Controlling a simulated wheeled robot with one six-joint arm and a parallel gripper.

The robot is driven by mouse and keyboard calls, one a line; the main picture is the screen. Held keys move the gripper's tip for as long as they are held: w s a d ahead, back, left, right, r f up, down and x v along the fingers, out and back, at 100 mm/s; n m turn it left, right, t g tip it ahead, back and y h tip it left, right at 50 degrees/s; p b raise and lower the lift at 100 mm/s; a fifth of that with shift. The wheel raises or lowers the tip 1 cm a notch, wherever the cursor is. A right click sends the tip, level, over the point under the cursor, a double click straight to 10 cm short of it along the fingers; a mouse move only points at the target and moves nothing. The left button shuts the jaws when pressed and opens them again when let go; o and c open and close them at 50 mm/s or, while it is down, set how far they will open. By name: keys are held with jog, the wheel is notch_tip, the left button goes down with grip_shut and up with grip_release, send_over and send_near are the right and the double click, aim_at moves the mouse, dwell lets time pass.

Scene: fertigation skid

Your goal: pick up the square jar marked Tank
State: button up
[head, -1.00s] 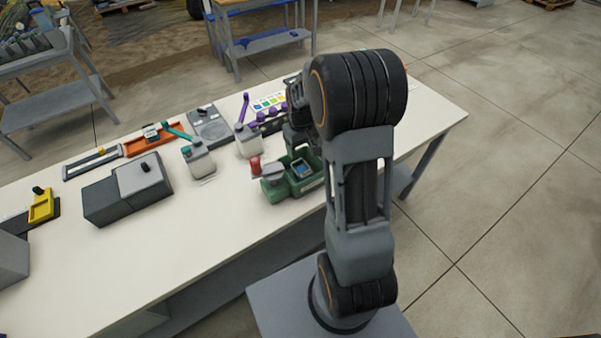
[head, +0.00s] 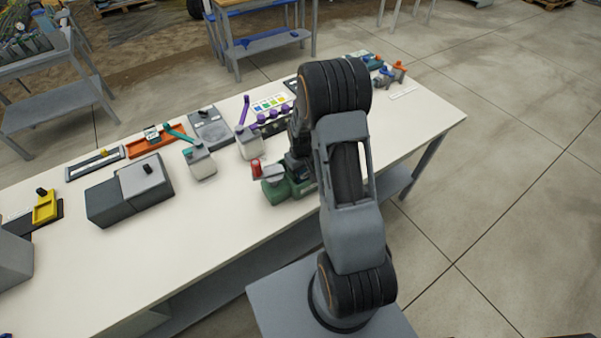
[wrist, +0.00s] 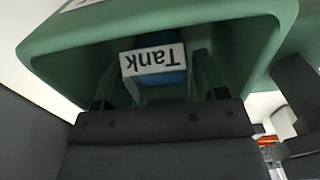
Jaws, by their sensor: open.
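The square jar marked Tank (wrist: 153,62) shows in the wrist view, with a white label that reads upside down and a blue part around it. It sits down inside a green holder (wrist: 62,45), whose walls rise around it; the holder also shows in the head view (head: 274,192). My gripper (wrist: 155,78) is open, with its dark fingers reaching into the holder, one to each side of the jar. I cannot tell whether they touch it. In the head view my arm and gripper hide the jar.
A red-capped item (head: 256,168) stands at the holder's left. White bottles with a teal handle (head: 200,162) and a purple handle (head: 249,143) stand behind it. A grey box (head: 130,190) is further left. The front of the table (head: 150,270) is clear.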

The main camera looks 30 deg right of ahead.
jog(key=shift+c, duration=0.3)
jog(key=c, duration=0.7)
